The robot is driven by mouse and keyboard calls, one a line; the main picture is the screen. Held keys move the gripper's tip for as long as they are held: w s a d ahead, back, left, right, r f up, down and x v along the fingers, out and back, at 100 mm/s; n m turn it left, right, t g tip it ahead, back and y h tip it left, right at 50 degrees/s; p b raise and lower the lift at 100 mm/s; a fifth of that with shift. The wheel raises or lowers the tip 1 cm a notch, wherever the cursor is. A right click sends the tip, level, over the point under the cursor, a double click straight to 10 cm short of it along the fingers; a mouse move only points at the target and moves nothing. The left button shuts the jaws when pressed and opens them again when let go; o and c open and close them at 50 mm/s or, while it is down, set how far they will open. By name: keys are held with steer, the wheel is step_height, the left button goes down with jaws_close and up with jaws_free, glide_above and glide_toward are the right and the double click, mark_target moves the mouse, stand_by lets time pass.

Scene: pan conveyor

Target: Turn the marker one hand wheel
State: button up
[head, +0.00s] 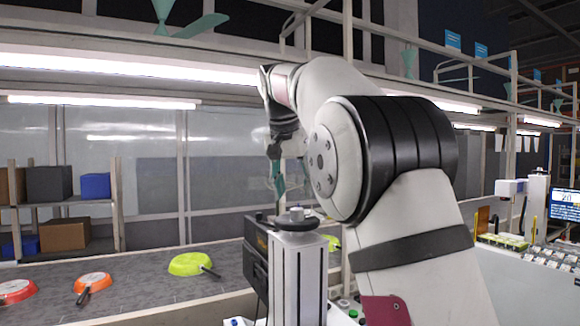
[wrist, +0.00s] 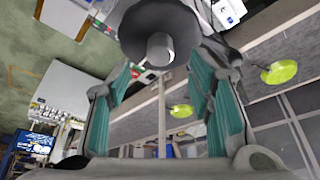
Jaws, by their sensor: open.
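The hand wheel (head: 296,221) is a grey disc with a short upright knob, on top of a pale box-like post (head: 300,280) in the head view. In the wrist view the wheel (wrist: 150,18) is a dark round disc at the top, its grey knob (wrist: 160,50) pointing toward the camera. My gripper (head: 277,185) has teal fingers and hangs just above and left of the wheel in the head view. In the wrist view my gripper (wrist: 162,72) is open, with the knob between and beyond the fingertips, apparently not touched. No marker number is legible on the wheel.
A dark box-shaped unit (head: 256,262) stands left of the post. A conveyor (head: 140,285) carries a green pan (head: 190,264) and orange-red pans (head: 92,283) behind it. A control panel with a screen (head: 564,205) is at the right.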

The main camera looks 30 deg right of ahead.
steer(key=v, duration=0.7)
stand_by(0.5)
steer(key=s+a+f+n+t+y, duration=0.1)
steer(key=s+a+f+n, duration=0.2)
steer(key=s, duration=0.4)
steer(key=s+a+f+n+y, duration=0.1)
steer(key=s+a+f+n, duration=0.2)
steer(key=s, duration=0.5)
steer(key=s+a+f+n+t+y, duration=0.1)
steer(key=s+a+f+n, duration=0.2)
steer(key=s+f, duration=1.3)
step_height(320, 180, down, 4)
steer(key=shift+a+r, duration=0.1)
steer(key=shift+a, duration=1.1)
